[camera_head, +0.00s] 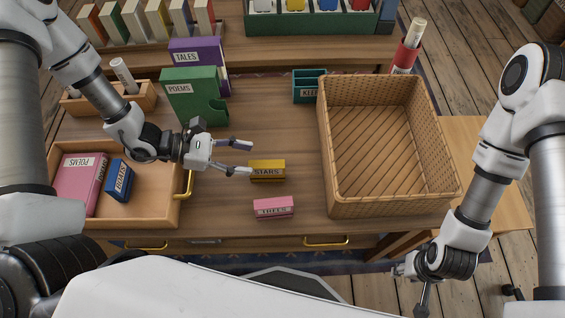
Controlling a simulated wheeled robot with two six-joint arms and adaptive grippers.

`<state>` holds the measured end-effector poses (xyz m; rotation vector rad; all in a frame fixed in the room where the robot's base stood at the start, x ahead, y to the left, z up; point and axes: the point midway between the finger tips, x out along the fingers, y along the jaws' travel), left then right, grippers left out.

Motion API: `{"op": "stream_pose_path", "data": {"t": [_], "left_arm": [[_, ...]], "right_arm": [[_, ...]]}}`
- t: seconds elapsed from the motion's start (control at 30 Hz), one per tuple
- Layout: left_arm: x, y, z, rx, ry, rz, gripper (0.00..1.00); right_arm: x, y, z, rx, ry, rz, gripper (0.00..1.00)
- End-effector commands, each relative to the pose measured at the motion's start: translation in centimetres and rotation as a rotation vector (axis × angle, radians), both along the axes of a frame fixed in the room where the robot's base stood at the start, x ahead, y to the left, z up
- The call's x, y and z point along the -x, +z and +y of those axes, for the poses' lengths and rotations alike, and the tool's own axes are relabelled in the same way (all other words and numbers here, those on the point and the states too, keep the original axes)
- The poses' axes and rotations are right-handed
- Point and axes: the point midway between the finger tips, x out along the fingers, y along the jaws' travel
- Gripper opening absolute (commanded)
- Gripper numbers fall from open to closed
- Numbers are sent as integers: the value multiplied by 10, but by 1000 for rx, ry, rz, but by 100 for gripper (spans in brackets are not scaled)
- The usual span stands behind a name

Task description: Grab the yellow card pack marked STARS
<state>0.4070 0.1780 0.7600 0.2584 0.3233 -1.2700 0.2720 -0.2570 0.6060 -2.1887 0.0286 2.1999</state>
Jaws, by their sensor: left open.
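The yellow card pack marked STARS (267,170) lies on the wooden desk, left of the big wicker basket. My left gripper (249,158) is open, its two fingers pointing right. The fingertips are at or just short of the pack's left end; I cannot tell if they touch it. Nothing is seen between the fingers. My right gripper (424,294) hangs low at the lower right, away from the pack and past the desk's front edge; its fingers are partly hidden and its opening is unclear.
A pink pack (273,207) lies just in front of the yellow one. The wicker basket (326,150) stands to the right. A green POEMS book (190,88) and purple TALES book (190,50) stand behind.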

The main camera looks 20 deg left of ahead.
Motion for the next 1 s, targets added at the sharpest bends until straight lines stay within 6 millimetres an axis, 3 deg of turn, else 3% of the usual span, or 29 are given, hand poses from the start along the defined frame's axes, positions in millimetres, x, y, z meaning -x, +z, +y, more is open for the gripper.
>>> {"op": "stream_pose_path", "data": {"t": [0.17, 0.7, 0.93, 1.0], "left_arm": [[6, -18, -13, -12, -30, 23, 54], [-17, -49, -68, -11, -27, 20, 54], [-18, -50, -69, -9, -24, 19, 54], [-18, -50, -69, -9, -24, 19, 29]], "right_arm": [[1, -7, 0, 0, 1, 2, 40], [0, -7, 0, 0, 1, 1, 40], [0, -7, 0, 0, 1, 1, 40], [0, -7, 0, 0, 1, 1, 40]]}}
